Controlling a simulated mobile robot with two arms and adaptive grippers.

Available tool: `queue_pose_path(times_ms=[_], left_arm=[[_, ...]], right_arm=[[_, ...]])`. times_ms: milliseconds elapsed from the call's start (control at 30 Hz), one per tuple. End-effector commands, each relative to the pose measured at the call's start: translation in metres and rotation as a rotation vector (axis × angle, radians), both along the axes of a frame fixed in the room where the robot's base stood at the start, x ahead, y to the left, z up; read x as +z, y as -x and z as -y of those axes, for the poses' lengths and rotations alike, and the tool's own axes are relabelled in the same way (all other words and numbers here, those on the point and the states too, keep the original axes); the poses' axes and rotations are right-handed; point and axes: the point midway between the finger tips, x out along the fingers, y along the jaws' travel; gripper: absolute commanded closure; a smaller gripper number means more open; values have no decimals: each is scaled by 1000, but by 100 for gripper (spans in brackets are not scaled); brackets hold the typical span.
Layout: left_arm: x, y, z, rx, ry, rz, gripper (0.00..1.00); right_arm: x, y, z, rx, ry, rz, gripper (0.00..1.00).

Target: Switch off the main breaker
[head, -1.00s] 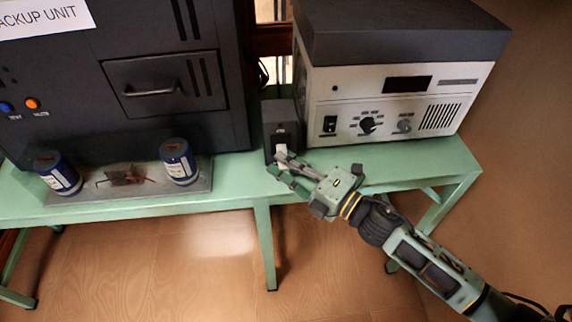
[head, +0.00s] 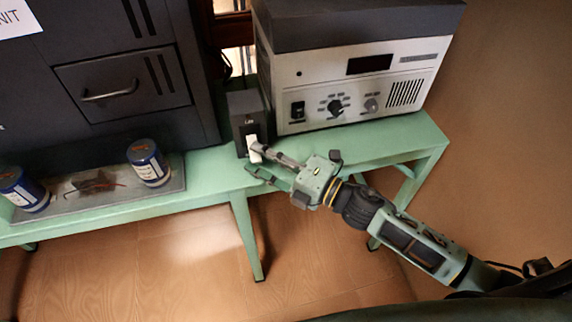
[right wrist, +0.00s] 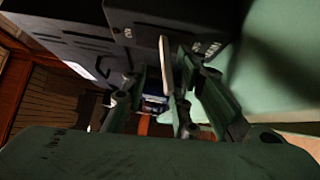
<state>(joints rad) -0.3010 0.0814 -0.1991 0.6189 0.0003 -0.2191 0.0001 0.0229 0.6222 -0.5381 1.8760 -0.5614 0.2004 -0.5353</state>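The main breaker (head: 244,112) is a small dark box with a white lever (head: 253,146) on its front, standing on the green bench between two larger units. My right gripper (head: 252,159) is at the lower front of the breaker, its fingers apart, with one fingertip very close to the lever. In the right wrist view the breaker (right wrist: 195,22) fills the top, with small white markings on it. The pale lever (right wrist: 165,62) appears between the spread fingers; I cannot tell whether either finger touches it. My left gripper is not in view.
A white-fronted unit with knobs (head: 352,83) stands right of the breaker. A large dark cabinet (head: 115,90) stands left. Blue cans (head: 148,165) sit on a grey tray (head: 110,198) on the green bench (head: 212,182). The floor in front is clear.

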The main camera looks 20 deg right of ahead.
Motion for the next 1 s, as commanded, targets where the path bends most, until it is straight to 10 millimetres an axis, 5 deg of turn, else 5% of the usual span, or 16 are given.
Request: queue_pose_path(times_ms=[500,1000], left_arm=[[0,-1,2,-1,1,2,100],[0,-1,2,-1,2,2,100]], right_arm=[[-8,65,66,-1,1,-4,74],[-7,73,73,0,2,-1,74]])
